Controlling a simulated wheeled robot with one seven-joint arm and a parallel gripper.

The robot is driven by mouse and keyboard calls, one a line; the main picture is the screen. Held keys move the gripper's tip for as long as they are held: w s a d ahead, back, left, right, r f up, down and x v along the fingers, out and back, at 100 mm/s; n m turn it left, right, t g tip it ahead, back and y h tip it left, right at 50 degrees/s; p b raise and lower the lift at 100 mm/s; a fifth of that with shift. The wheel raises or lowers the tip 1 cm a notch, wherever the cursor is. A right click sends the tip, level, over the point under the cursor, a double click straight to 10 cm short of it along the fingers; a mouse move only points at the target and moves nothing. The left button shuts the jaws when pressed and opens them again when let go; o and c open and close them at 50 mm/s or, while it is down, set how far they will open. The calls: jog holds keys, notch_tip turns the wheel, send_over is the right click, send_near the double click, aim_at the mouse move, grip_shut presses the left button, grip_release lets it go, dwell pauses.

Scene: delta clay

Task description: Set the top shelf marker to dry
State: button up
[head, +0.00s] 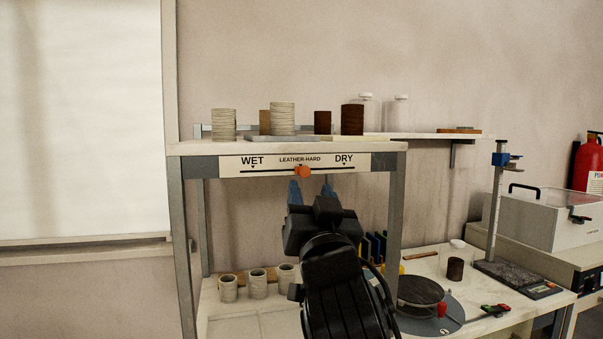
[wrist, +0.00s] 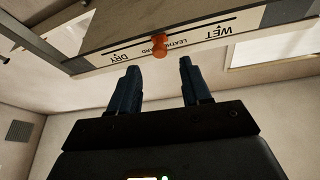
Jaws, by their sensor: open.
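The top shelf marker is an orange knob (head: 303,171) on a slot in a white label strip (head: 230,168). The strip reads WET at left, LEATHER-HARD in the middle and DRY at right. In the wrist view the strip is upside down, and the knob (wrist: 159,45) shows beyond and between the fingertips. My gripper (head: 311,190) is open and empty, just below the strip. Its two blue fingers (wrist: 158,70) are apart from the knob.
The top shelf (head: 190,148) holds several ribbed clay cylinders, pale and dark. Grey posts (head: 185,250) stand at both sides of the rack. Space in front of the strip looks clear.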

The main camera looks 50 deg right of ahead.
aim_at(305, 174)
jog(key=p+x, duration=0.2)
jog(key=x, duration=0.3)
jog(key=shift+r, duration=0.15)
jog(key=shift+w+d, duration=0.3)
jog(key=shift+d, duration=0.05)
grip_shut()
